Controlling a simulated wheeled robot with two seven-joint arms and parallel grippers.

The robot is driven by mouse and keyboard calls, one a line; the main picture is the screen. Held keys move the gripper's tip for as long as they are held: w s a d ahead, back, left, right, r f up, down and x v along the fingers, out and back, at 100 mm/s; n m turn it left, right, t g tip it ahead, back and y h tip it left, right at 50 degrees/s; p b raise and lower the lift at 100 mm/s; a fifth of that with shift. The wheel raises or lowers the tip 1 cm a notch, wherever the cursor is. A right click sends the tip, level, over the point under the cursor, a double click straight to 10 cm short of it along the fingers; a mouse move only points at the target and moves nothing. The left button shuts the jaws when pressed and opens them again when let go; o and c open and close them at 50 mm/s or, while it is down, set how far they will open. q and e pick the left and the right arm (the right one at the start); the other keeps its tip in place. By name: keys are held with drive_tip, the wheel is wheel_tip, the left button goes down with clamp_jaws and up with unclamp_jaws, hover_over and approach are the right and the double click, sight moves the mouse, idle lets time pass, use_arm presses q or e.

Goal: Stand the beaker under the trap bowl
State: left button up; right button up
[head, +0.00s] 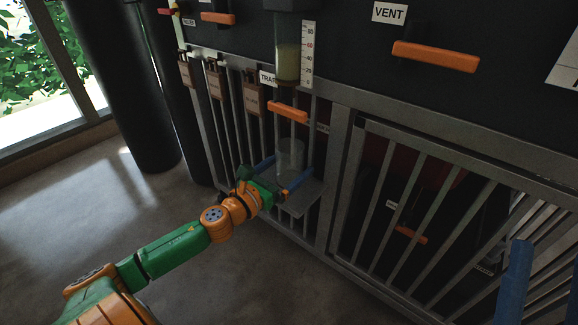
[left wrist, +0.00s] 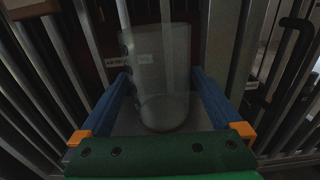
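The clear glass beaker (head: 290,158) stands upright on a small grey shelf (head: 306,198) at the barred front. It is below the trap bowl (head: 288,64), a clear vessel with yellowish liquid, beside a scale and a partly hidden TRAP label. My left gripper (head: 286,172) has its blue fingers on either side of the beaker, open, with slight gaps showing in the head view. In the left wrist view the beaker (left wrist: 165,75) is between the fingers, its base on the shelf.
An orange lever (head: 288,112) sits between the trap bowl and the beaker. Grey vertical bars (head: 225,125) stand close behind and left of the shelf. A barred gate (head: 430,200) is at the right. The floor (head: 190,240) at left is clear.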

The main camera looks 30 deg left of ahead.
sight(281, 172)
use_arm(q)
drive_tip(key=shift+r, duration=0.25)
drive_tip(key=s, duration=0.2)
drive_tip(key=s+p, duration=0.1)
drive_tip(key=s, duration=0.3)
drive_tip(key=shift+a, duration=0.25)
drive_tip(key=s, duration=0.6)
drive_tip(key=shift+a, duration=0.25)
use_arm(e)
drive_tip(key=w+f+m+g+h, duration=0.1)
drive_tip(key=w+f+g+h, duration=0.2)
drive_tip(key=w+f+g, duration=0.2)
wheel_tip(281, 172, down, 3)
drive_tip(key=shift+f, duration=0.1)
drive_tip(key=shift+d, duration=0.1)
